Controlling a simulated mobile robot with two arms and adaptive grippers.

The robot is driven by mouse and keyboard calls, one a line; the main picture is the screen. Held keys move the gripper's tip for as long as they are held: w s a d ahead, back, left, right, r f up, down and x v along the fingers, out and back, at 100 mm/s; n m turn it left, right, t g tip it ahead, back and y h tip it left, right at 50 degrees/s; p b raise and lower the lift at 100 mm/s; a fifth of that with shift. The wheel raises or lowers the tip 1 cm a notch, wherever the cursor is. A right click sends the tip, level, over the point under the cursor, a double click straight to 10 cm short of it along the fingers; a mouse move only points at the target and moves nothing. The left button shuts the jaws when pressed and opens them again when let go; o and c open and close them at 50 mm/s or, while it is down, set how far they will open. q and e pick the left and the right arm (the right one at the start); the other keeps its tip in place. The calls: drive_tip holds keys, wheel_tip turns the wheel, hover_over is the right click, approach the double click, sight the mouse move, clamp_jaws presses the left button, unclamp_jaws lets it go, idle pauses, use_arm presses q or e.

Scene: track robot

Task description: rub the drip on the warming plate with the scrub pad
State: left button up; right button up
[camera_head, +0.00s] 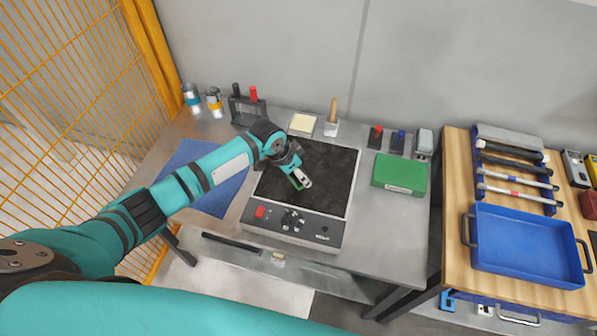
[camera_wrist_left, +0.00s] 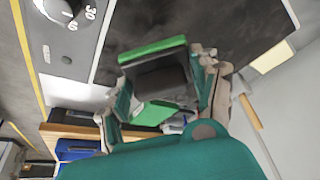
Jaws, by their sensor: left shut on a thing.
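The warming plate (camera_head: 330,170) is a dark, mottled square on a grey unit with a control panel; it fills much of the left wrist view (camera_wrist_left: 245,22). My left gripper (camera_head: 300,180) is over the plate's middle left part. In the left wrist view my left gripper (camera_wrist_left: 165,82) is shut on the scrub pad (camera_wrist_left: 152,49), a dark block with a green face. In the head view only a green edge of the pad (camera_head: 295,184) shows beside the fingers. I cannot tell whether it touches the plate. I cannot make out the drip. My right gripper is not in view.
A green box (camera_head: 400,173) stands right of the plate. A blue mat (camera_head: 215,195) lies to the left. A wooden bench with a blue tray (camera_head: 525,245) is at right.

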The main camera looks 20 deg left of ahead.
use_arm(q)
drive_tip(key=shift+r+p, duration=0.7)
drive_tip(key=shift+r, duration=0.35)
